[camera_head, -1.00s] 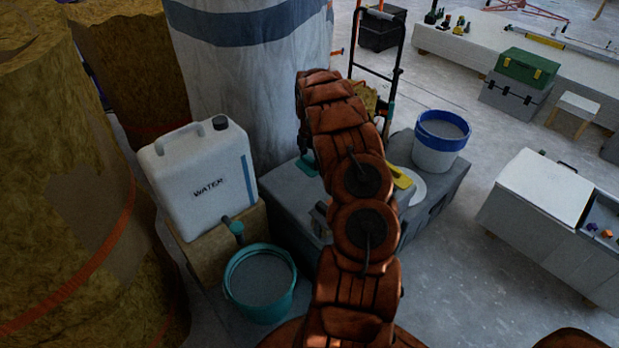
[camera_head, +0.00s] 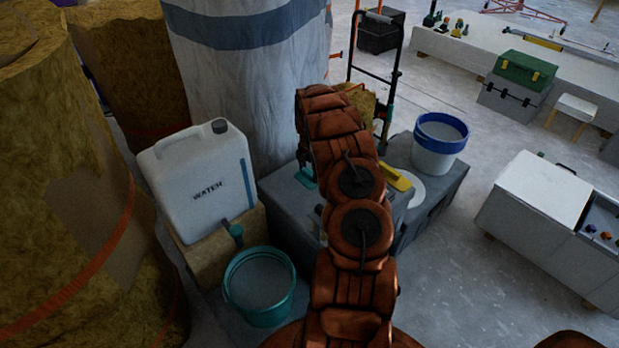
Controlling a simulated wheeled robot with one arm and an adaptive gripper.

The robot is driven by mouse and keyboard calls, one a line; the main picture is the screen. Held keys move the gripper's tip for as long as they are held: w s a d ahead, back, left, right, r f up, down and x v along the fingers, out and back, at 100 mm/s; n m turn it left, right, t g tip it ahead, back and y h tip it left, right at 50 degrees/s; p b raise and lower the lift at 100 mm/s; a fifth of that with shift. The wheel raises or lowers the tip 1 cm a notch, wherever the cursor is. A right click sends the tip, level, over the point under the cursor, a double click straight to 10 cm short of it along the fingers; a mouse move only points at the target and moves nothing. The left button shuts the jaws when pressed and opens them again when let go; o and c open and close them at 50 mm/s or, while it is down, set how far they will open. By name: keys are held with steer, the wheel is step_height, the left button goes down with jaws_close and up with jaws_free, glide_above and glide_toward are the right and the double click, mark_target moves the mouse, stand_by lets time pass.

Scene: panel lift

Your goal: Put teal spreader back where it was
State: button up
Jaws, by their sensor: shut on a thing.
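The teal spreader (camera_head: 307,178) shows as a small teal piece at the left side of my arm, over the grey box top (camera_head: 280,192) near its back. My gripper (camera_head: 303,160) is a small dark shape just above it, mostly hidden behind my own orange-brown arm. It is shut on the teal spreader. I cannot tell whether the spreader touches the box top.
A yellow-handled tool (camera_head: 397,178) and a white disc (camera_head: 414,191) lie right of my arm. A blue-rimmed bucket (camera_head: 438,155) stands behind them. A white water container (camera_head: 200,182) and a teal bucket (camera_head: 232,297) stand left. A wrapped column (camera_head: 240,85) rises behind.

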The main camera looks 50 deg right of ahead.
mark_target(310, 178)
steer(key=shift+f, duration=1.5)
steer(key=shift+f, duration=0.15)
steer(key=o, duration=1)
